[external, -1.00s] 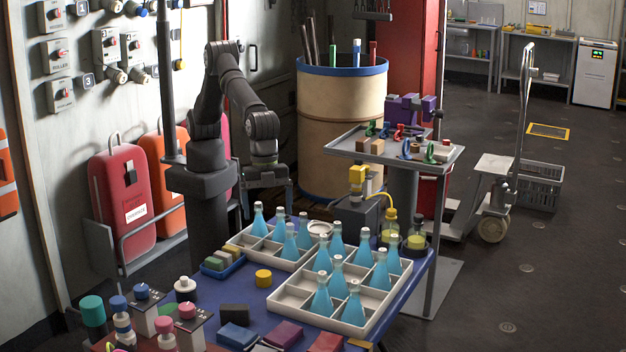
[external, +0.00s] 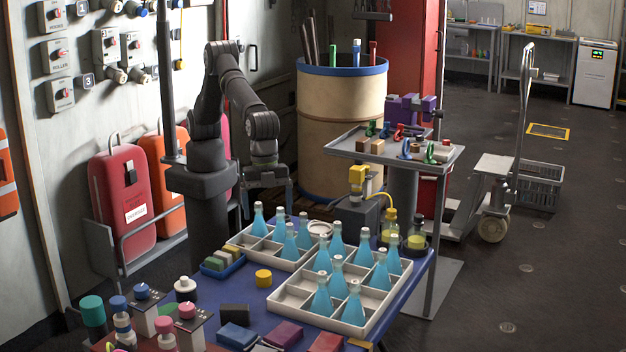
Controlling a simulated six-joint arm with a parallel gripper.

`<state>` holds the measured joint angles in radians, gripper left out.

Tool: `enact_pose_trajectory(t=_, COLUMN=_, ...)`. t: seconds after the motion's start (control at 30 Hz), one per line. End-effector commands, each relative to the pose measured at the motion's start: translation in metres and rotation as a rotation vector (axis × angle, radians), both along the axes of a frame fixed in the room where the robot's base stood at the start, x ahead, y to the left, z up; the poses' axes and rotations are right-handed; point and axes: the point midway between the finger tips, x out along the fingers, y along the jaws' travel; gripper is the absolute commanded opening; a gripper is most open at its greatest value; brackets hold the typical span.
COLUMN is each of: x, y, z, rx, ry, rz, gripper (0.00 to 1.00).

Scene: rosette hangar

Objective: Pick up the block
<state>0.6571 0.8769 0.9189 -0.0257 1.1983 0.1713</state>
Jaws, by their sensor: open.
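Several blocks are in view, and I cannot tell which one the task means. A black block (external: 234,310), a blue block (external: 237,335) and a dark red block (external: 283,333) lie on the near part of the blue table. Small coloured blocks (external: 222,262) sit together in a small blue tray. Two brown blocks, one of them the right one (external: 377,147), rest on the raised grey tray. My gripper (external: 266,203) is open and empty. It points down behind the far left part of the table, apart from all the blocks.
White divided trays (external: 291,297) with several blue-filled flasks (external: 355,303) cover the table's middle and right. A yellow cylinder (external: 263,278) stands beside them. A large drum (external: 340,130) stands behind my gripper. Knobbed boxes (external: 187,328) crowd the front left.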

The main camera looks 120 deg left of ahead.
Motion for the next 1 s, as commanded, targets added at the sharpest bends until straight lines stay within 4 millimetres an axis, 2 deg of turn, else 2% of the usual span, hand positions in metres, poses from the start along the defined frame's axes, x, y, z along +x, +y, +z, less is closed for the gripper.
enact_pose_trajectory(t=0.23, x=0.000, y=0.000, z=0.000, rx=0.000, ry=0.000, rz=0.000, gripper=0.90)
enact_pose_trajectory(t=0.27, x=0.000, y=0.000, z=0.000, rx=0.000, ry=0.000, rz=0.000, gripper=0.94)
enact_pose_trajectory(t=0.57, x=-0.001, y=-0.004, z=-0.003, rx=-0.006, ry=-0.003, rz=-0.008, gripper=0.94)
enact_pose_trajectory(t=0.67, x=-0.008, y=-0.025, z=-0.019, rx=-0.042, ry=-0.025, rz=-0.058, gripper=0.94)
enact_pose_trajectory(t=0.83, x=-0.025, y=-0.078, z=-0.053, rx=-0.140, ry=-0.096, rz=-0.174, gripper=0.94)
enact_pose_trajectory(t=0.9, x=-0.031, y=-0.093, z=-0.063, rx=-0.170, ry=-0.119, rz=-0.205, gripper=0.94)
enact_pose_trajectory(t=1.0, x=-0.034, y=-0.104, z=-0.071, rx=-0.192, ry=-0.140, rz=-0.228, gripper=0.94)
